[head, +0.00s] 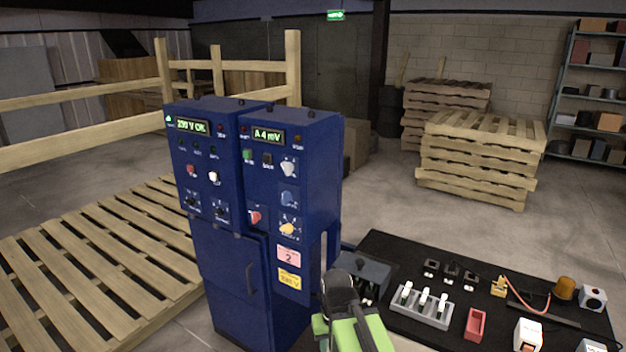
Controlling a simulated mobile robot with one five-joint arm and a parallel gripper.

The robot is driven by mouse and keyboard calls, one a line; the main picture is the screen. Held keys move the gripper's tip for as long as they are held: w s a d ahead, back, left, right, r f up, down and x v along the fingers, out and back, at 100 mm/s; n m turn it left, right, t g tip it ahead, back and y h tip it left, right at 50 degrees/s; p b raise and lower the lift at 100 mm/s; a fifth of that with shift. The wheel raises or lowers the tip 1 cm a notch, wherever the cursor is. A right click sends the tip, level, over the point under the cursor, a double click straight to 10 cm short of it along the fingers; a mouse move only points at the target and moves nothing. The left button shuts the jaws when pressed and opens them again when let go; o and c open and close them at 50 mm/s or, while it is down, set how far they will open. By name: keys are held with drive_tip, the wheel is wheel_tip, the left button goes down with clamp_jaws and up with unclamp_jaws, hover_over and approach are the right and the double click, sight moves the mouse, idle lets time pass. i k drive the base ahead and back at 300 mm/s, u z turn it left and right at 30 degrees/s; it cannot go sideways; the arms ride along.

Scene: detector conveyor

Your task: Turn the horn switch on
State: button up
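My gripper (341,290), dark with a green arm link behind it, is at the bottom centre, in front of the black bench and right of the blue cabinet. Its fingertips cannot be made out, so its opening is unclear. No label reading horn is legible, so I cannot tell which switch is the horn switch. A white switch box with a reddish rocker (528,336) stands at the bench's front right. A white box with a round dark face (593,297) stands at the right, beside an orange dome (565,288). Several small black switches (450,270) sit toward the back.
The blue cabinet (225,270) carries lit displays, knobs and buttons. The black bench top (400,245) also holds a grey block with white levers (425,303), a red tray (475,322) and a grey box (362,270). Wooden pallets (480,155) stand behind on open floor.

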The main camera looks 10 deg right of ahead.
sight(288, 167)
drive_tip(key=u, duration=0.35)
drive_tip(key=i, duration=0.7)
drive_tip(key=u, duration=2.5)
drive_tip(key=k, duration=0.8)
drive_tip(key=z, duration=0.75)
drive_tip(key=i, duration=0.5)
drive_tip(key=u, duration=0.1)
